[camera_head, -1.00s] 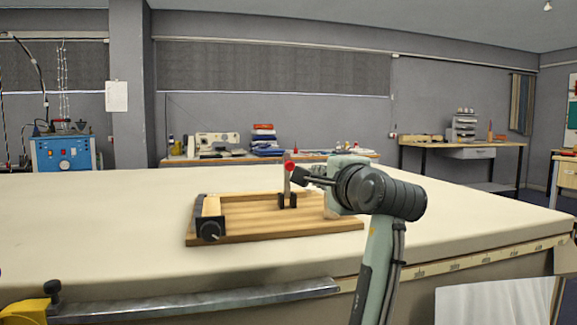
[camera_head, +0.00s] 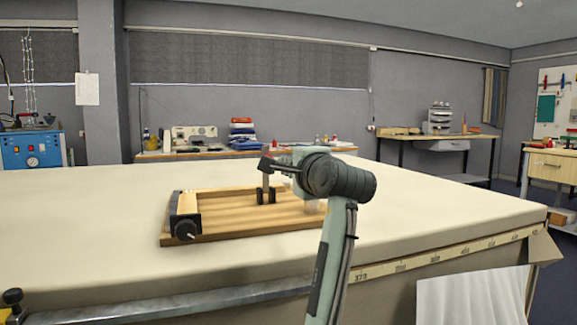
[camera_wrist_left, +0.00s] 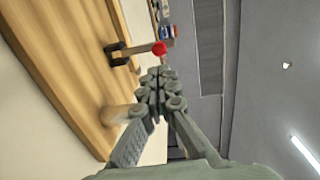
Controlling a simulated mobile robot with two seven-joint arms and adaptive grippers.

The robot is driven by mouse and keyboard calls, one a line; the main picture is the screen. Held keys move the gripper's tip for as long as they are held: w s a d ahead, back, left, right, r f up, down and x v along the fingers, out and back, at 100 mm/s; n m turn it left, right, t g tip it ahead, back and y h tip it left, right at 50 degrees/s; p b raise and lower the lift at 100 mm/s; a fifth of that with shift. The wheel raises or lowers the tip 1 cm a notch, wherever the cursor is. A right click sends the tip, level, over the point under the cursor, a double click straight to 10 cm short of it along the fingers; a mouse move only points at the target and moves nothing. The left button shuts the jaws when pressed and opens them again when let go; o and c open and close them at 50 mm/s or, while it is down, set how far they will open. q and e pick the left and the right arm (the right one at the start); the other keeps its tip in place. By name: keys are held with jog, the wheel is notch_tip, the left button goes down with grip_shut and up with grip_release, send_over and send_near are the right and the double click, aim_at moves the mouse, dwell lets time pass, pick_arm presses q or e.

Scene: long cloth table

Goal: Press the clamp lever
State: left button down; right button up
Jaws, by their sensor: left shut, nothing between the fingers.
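A wooden board fixture (camera_head: 235,232) with a raised wooden frame lies on the cloth table. An upright clamp lever (camera_head: 265,181) stands between two dark brackets on it. In the left wrist view the lever (camera_wrist_left: 138,48) has a red knob (camera_wrist_left: 159,48) at its end. My left gripper (camera_head: 268,165) is shut and empty at the lever's top, hiding the red knob in the head view. In the left wrist view the gripper's fingertips (camera_wrist_left: 163,73) are close to the red knob; I cannot tell whether they touch. My right gripper is out of view.
The cloth table (camera_head: 90,225) is clear around the board. A black block with a round knob (camera_head: 185,229) sits at the board's left end. A metal rail (camera_head: 190,302) and a measuring tape (camera_head: 440,258) run along the front edge.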

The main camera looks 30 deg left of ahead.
pick_arm(q)
jog(key=x, duration=1)
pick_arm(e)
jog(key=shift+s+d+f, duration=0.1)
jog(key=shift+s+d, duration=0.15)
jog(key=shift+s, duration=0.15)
